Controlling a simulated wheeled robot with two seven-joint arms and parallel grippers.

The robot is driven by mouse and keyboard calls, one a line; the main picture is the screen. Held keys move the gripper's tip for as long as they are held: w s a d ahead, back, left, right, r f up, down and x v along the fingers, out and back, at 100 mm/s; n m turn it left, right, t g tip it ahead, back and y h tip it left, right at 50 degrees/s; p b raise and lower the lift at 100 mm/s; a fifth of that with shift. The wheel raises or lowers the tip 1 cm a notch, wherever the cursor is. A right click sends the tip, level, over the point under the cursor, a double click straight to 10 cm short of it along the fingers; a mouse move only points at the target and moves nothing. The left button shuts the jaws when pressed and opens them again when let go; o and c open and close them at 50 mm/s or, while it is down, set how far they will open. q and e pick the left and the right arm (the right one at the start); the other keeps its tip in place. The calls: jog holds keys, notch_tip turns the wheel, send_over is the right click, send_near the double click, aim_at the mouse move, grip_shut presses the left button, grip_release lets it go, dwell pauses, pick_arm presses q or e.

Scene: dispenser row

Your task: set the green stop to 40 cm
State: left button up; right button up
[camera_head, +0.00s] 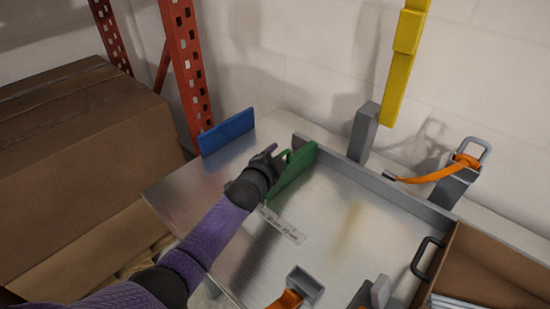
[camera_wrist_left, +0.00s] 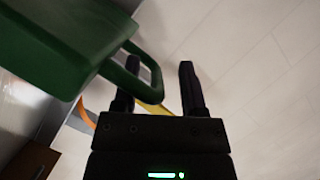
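The green stop (camera_head: 293,172) is an upright plate standing across the metal table, its far end near the grey back rail. Its loop handle (camera_wrist_left: 145,75) shows in the left wrist view. My left gripper (camera_head: 268,160) is at the handle side of the stop. In the left wrist view my gripper (camera_wrist_left: 158,75) has its two fingers apart. The outer bar of the handle lies between the fingers in the picture, and the left finger shows through the loop. I cannot tell whether they touch. A pale scale strip (camera_head: 284,226) lies on the table; its marks are too small to read.
A blue plate (camera_head: 227,131) stands at the table's left back edge. A cardboard box (camera_head: 490,265) is at the right. The metal surface right of the stop is mostly clear.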

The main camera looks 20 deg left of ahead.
pick_arm(q)
jog(key=shift+s+r+p, duration=0.1)
jog(key=shift+s+p, duration=0.2)
jog(key=p+v, duration=0.4)
jog(key=v, duration=0.5)
jog(key=shift+s, duration=0.2)
